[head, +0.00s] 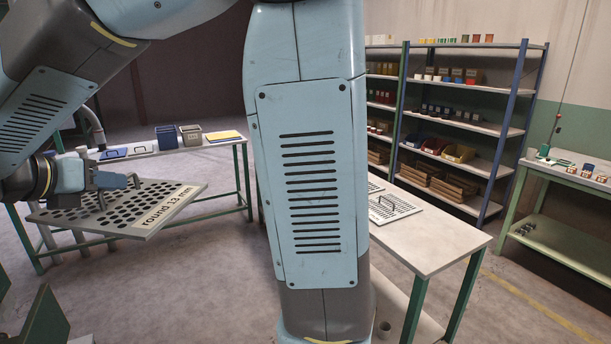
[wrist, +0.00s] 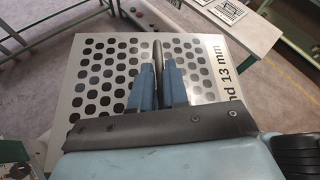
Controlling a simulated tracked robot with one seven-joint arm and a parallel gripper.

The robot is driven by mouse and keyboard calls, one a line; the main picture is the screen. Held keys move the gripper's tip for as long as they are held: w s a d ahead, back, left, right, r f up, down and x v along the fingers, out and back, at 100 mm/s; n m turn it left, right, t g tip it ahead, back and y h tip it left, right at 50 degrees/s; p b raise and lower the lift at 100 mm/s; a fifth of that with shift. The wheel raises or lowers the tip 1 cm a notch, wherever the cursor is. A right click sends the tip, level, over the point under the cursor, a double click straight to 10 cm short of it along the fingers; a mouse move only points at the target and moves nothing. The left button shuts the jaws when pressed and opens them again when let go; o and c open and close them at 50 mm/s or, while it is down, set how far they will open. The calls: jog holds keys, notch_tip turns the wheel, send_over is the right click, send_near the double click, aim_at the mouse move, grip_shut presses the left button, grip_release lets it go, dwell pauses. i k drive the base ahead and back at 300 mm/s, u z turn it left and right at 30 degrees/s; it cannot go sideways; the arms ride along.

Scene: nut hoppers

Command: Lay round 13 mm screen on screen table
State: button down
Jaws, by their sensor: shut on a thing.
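The round 13 mm screen (head: 150,215) is a grey plate with rows of round holes and the printed text "round 13 mm". My gripper (head: 137,183) is shut on its handle and holds the plate in the air, slightly tilted, at the left of the head view. In the wrist view the screen (wrist: 98,75) spreads below the fingers (wrist: 158,80), which close on the dark upright handle. Part of the printed text is hidden there by my gripper. Which table is the screen table I cannot tell.
A table (head: 445,240) at centre right bears other perforated screens with handles (head: 392,207); my arm hides part of it. A back-left table (head: 180,150) holds bins and a yellow tray (head: 223,136). Shelves (head: 460,130) and a green bench (head: 580,182) stand at right. Open floor lies between.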

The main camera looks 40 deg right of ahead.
aim_at(429, 235)
jog(key=z, duration=0.2)
jog(key=i, duration=1.6)
jog(key=u, duration=1.2)
jog(key=i, duration=0.25)
jog(key=z, duration=1.85)
jog(key=i, duration=0.3)
jog(key=z, duration=2.6)
